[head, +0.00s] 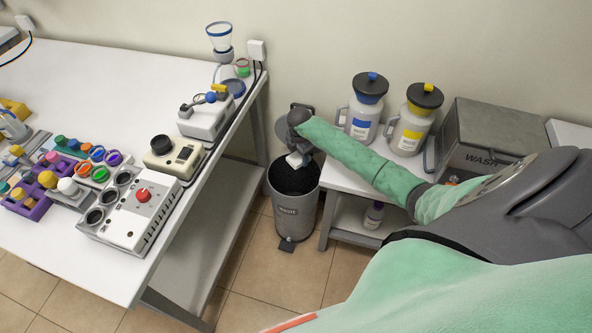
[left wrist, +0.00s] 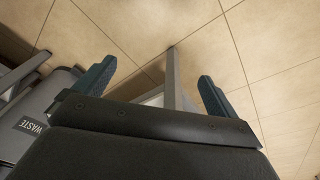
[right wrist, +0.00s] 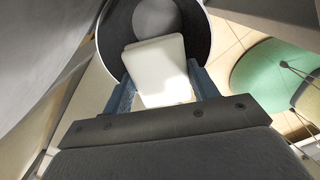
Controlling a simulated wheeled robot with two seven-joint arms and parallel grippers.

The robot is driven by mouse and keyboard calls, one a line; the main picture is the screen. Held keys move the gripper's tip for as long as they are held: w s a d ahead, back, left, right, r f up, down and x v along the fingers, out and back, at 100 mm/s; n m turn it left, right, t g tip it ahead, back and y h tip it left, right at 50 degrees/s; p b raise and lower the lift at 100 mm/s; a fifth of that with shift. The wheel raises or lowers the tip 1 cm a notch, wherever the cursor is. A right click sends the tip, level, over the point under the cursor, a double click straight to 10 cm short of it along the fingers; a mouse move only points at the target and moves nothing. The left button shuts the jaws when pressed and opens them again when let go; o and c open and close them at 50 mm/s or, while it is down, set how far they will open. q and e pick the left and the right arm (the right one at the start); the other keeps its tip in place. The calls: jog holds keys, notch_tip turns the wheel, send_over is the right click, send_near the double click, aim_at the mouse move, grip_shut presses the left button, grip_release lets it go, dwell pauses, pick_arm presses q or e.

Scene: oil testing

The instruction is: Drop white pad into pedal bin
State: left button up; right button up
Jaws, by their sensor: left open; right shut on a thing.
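The white pad (right wrist: 158,70) is between the fingers of my right gripper (right wrist: 160,88), which is shut on it. In the head view the pad (head: 295,160) shows small and pale below my right gripper (head: 298,150), over the opening of the grey pedal bin (head: 294,212). The bin is marked WASTE and its lid is up. In the right wrist view the bin's round rim (right wrist: 106,40) lies behind the pad. My left gripper (left wrist: 158,88) is open and empty, with the floor beyond it. The bin's WASTE label (left wrist: 32,125) shows at the left there.
A white bench (head: 150,75) with instruments stands left of the bin. Tiled floor (head: 255,275) is clear in front.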

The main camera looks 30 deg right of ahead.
notch_tip(320, 180, down, 4)
jog(key=b, duration=0.3)
jog(key=shift+f, duration=0.25)
pick_arm(q)
notch_tip(320, 180, up, 15)
jog(key=w+d, duration=0.1)
jog(key=shift+w+d, duration=0.2)
jog(key=shift+w, duration=0.2)
pick_arm(e)
jog(key=shift+f, duration=0.3)
jog(key=o, duration=1)
pick_arm(q)
jog(key=shift+f, duration=0.1)
jog(key=shift+b, duration=0.3)
pick_arm(e)
jog(key=shift+r, duration=0.1)
jog(key=shift+r, duration=0.25)
notch_tip(320, 180, up, 6)
jog(key=shift+f+b, duration=0.15)
jog(key=shift+b, duration=0.6)
pick_arm(q)
notch_tip(320, 180, up, 7)
jog(key=s, duration=0.1)
pick_arm(e)
jog(key=shift+r, duration=0.75)
